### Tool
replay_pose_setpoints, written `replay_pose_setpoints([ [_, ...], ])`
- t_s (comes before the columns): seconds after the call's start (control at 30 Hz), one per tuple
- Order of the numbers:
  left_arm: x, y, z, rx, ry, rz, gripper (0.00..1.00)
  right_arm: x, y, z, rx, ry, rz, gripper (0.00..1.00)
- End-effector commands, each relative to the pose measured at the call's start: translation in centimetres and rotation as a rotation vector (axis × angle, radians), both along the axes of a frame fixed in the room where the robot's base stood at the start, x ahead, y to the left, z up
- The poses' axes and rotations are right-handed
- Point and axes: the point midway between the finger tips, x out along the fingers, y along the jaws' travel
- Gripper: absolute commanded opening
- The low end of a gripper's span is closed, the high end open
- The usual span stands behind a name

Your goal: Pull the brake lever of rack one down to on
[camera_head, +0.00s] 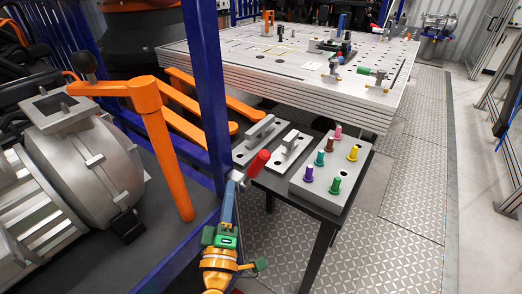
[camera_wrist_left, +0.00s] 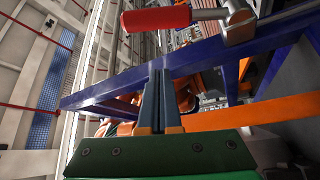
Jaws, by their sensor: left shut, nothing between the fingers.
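The brake lever has a red handle (camera_head: 258,163) on a metal shaft, beside the blue rack post (camera_head: 210,90). The handle points up and to the right in the head view. In the left wrist view the red handle (camera_wrist_left: 156,19) lies across the top, with its metal pivot (camera_wrist_left: 238,22) to its right. My left gripper (camera_head: 231,186) is shut and empty, just below the lever in the head view. In the left wrist view its fingers (camera_wrist_left: 159,75) point up, below the handle, with a visible gap. My right gripper is in neither view.
A blue rail (camera_wrist_left: 215,55) crosses behind my fingers. An orange bar (camera_head: 165,150) and a grey motor housing (camera_head: 85,165) stand left. A small dark table (camera_head: 290,190) carries a block with several coloured pegs (camera_head: 318,190). A large slotted worktable (camera_head: 280,85) stands behind.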

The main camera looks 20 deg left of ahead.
Motion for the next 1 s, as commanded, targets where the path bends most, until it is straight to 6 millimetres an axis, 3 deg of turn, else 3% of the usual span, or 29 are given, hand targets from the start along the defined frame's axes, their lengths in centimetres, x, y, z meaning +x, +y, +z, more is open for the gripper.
replay_pose_setpoints([
  [0.37, 0.6, 0.1, 0.3, 0.000, -0.002, 0.000, 0.00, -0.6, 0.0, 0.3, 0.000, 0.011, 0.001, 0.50],
  [0.83, 9.7, 2.0, 2.6, 0.003, -0.003, 0.000, 0.00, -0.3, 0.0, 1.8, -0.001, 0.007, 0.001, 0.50],
  [1.0, 9.5, -0.6, 1.0, 0.001, 0.001, -0.002, 0.00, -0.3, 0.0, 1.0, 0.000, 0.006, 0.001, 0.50],
])
